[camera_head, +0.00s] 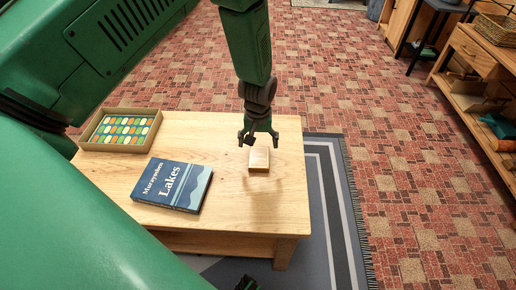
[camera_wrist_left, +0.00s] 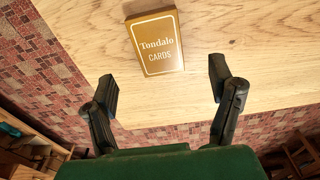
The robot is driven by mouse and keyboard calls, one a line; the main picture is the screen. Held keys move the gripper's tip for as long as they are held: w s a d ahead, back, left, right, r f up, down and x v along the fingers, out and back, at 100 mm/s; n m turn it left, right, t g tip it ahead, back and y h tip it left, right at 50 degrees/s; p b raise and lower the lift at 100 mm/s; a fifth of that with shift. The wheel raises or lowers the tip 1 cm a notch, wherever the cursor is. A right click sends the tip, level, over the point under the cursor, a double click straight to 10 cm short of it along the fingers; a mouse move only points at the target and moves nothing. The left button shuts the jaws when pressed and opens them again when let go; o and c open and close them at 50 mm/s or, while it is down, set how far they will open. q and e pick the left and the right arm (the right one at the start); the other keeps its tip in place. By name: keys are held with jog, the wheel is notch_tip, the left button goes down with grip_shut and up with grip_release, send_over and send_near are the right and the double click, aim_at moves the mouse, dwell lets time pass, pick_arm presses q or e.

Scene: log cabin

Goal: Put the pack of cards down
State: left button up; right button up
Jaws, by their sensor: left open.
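The pack of cards (camera_head: 259,159), a small tan box, lies flat on the wooden table (camera_head: 235,200) near its right side. In the left wrist view the pack (camera_wrist_left: 156,42) shows its label, "Tundalo CARDS", at the top centre. My left gripper (camera_head: 259,138) hangs over the table just behind the pack in the head view. In the wrist view its two fingers (camera_wrist_left: 164,84) are wide apart, with the pack beyond their tips and apart from them. My right gripper is not clearly in view.
A blue book (camera_head: 172,185) titled "Murayashera Lakes" lies on the table left of the pack. A box with a colourful dotted pattern (camera_head: 120,130) sits at the table's back left. A wooden shelf unit (camera_head: 470,75) stands far right. The table's front right is clear.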

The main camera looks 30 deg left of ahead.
pick_arm(q)
notch_tip(320, 180, up, 4)
jog(key=d, duration=0.2)
jog(key=s+f, duration=0.2)
jog(key=s, duration=0.1)
jog(key=s+f+m, duration=0.1)
jog(key=s+f, duration=0.1)
jog(key=s, duration=0.2)
jog(key=s+f+m, duration=0.1)
jog(key=s+f, duration=0.1)
jog(key=s, duration=0.1)
jog(key=shift+s+a+f+p, duration=0.35)
jog(key=shift+a, duration=0.05)
jog(key=shift+m, duration=0.9)
jog(key=s, duration=0.2)
jog(key=s+f, duration=0.1)
jog(key=s, duration=0.1)
jog(key=s+f, duration=0.1)
jog(key=s, duration=0.1)
jog(key=shift+s+d, duration=0.1)
jog(key=shift+d, duration=0.2)
jog(key=s+d+m, duration=0.2)
jog(key=s+m, duration=0.1)
jog(key=s, duration=0.9)
jog(key=shift+d+r, duration=0.3)
jog(key=shift+r, duration=0.1)
